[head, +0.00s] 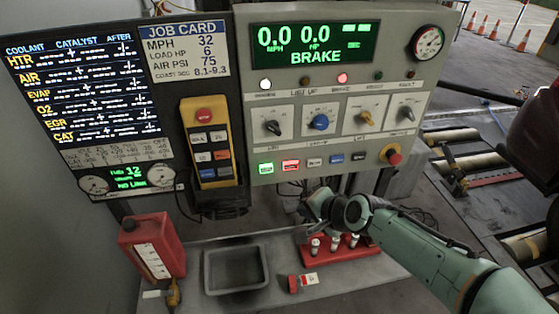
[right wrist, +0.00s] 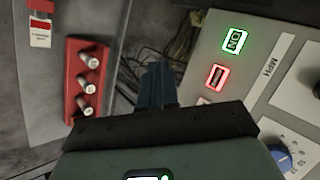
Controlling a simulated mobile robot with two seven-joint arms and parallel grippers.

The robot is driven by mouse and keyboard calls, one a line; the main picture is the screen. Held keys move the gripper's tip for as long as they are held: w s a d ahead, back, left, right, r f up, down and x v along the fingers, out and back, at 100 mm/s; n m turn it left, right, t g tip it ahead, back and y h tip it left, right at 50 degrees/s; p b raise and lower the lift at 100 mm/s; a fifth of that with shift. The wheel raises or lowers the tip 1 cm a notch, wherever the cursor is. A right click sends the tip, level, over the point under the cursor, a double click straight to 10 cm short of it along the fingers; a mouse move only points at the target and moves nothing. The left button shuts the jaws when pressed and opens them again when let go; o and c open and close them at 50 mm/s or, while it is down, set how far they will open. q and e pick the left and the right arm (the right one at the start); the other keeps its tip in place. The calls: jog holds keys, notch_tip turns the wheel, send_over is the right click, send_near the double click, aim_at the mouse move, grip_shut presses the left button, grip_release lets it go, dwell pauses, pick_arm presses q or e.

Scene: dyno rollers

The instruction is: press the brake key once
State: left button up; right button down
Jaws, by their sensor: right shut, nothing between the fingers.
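The control panel (head: 340,105) has a green display (head: 314,44) reading 0.0 MPH, 0.0 HP and BRAKE. Below its knobs is a row of keys: a green-lit key (head: 266,168), a red-lit key (head: 290,165), then white, blue and black ones. Most key labels are too small to read, so I cannot tell which is the brake key. My right gripper (head: 314,203) is below this row, apart from the keys. In the right wrist view its dark fingers (right wrist: 158,84) are together and empty, left of the red-lit key (right wrist: 216,77) and green-lit key (right wrist: 235,40). My left gripper is out of view.
A yellow pendant (head: 188,108) with a red button and small keys hangs left of the panel. A red emergency knob (head: 393,157) is at the panel's lower right. A red holder (head: 362,247) with white-topped pieces, a grey tray (head: 207,272) and a red jug (head: 150,248) are below.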

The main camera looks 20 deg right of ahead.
aim_at(291, 166)
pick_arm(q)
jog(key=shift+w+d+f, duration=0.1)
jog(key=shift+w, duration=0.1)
pick_arm(e)
jog(key=r, duration=0.2)
jog(key=shift+w+a+r, duration=0.1)
jog(key=shift+a+r, duration=0.15)
jog(key=shift+r, duration=0.15)
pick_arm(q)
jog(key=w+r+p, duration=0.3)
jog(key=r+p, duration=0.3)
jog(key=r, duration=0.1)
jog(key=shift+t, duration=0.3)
pick_arm(e)
jog(key=w+d, duration=0.2)
jog(key=w, duration=0.6)
jog(key=shift+w, duration=0.4)
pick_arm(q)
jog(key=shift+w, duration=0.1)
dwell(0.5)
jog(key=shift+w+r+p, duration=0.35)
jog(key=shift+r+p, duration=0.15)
pick_arm(e)
jog(key=shift+w, duration=0.4)
